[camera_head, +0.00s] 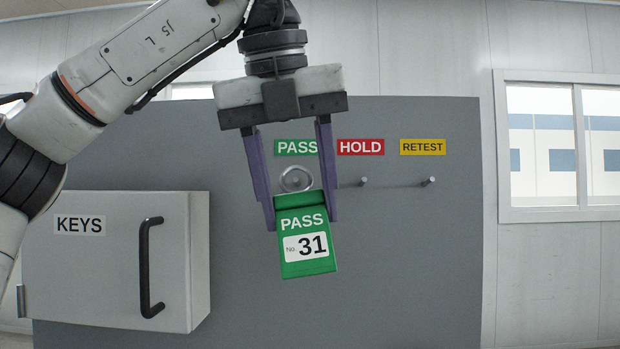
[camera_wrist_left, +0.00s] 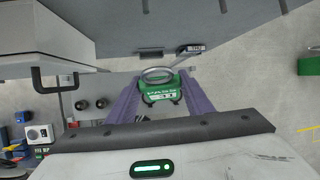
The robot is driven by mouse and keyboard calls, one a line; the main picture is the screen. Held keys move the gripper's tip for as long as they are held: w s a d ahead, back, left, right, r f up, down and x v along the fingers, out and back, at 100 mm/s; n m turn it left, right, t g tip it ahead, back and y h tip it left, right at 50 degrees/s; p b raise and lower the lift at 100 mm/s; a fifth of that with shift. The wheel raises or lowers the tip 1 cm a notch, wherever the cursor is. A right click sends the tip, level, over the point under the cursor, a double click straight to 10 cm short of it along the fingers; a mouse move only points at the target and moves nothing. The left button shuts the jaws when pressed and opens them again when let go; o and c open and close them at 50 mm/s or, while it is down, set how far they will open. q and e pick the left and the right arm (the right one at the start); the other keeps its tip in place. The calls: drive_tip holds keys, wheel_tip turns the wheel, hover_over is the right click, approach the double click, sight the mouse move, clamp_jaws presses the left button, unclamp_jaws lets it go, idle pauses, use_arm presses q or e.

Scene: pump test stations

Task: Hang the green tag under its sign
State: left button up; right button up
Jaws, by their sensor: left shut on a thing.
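The green tag (camera_head: 305,266) reads PASS, No. 31, with a metal ring (camera_head: 296,179) on top. My left gripper (camera_head: 301,222) is shut on the tag's upper part between its purple fingers. The tag hangs slightly tilted in front of the grey board, below the green PASS sign (camera_head: 290,147). The ring overlaps the place under that sign; I cannot tell whether it is around a peg or in front of one. In the left wrist view the tag (camera_wrist_left: 160,92) and its ring stand between the fingers. My right gripper is not in view.
The grey board (camera_head: 400,270) carries a red HOLD sign (camera_head: 361,147) and a yellow RETEST sign (camera_head: 422,147), with bare pegs (camera_head: 363,181) (camera_head: 431,181) below them. A KEYS cabinet (camera_head: 100,265) with a black handle (camera_head: 147,268) projects at left. The board's lower right is clear.

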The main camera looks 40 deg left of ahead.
use_arm(q)
drive_tip(key=shift+s+a+r, duration=0.15)
drive_tip(key=shift+r, duration=0.35)
drive_tip(key=w+a+f, duration=0.1)
drive_tip(key=w+a, duration=0.5)
drive_tip(key=w, duration=0.1)
drive_tip(key=shift+w+a+f, duration=0.2)
drive_tip(key=shift+w+f, duration=0.1)
drive_tip(key=shift+f, duration=0.1)
idle(0.6)
idle(1.0)
drive_tip(key=o, duration=1)
drive_tip(key=shift+v, duration=5.2)
